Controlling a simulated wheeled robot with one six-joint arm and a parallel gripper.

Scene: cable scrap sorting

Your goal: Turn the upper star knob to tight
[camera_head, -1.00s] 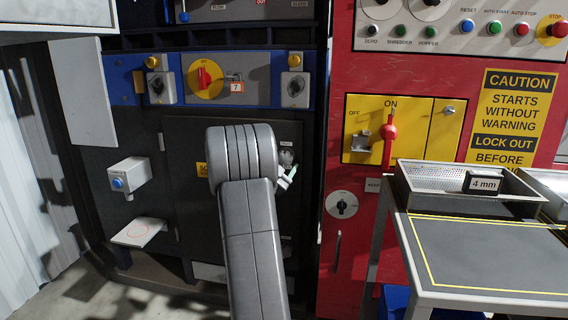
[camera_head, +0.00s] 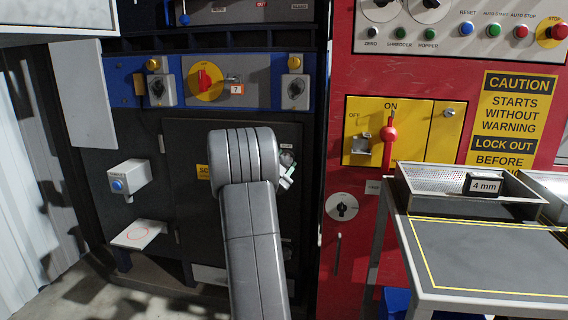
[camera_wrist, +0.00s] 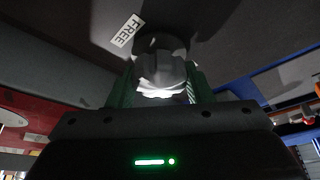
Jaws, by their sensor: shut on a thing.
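The upper star knob (camera_wrist: 160,62) is a grey lobed knob on a dark round base, close in front of the wrist camera. It also shows small in the head view (camera_head: 286,158), on the right side of the dark door, below a small white label. My gripper (camera_wrist: 160,82) has green-sided fingers on both sides of the knob and is shut on it. In the head view my gripper (camera_head: 287,177) is mostly hidden behind my arm. A white label reading FREE (camera_wrist: 126,30) sits beside the knob, tilted in the wrist view.
The dark door (camera_head: 195,140) lies behind my arm. A blue panel with switches (camera_head: 130,88) is above it. A red cabinet (camera_head: 345,260) and a table with a perforated tray (camera_head: 430,205) stand to the right. A white box with a blue button (camera_head: 128,175) juts out at left.

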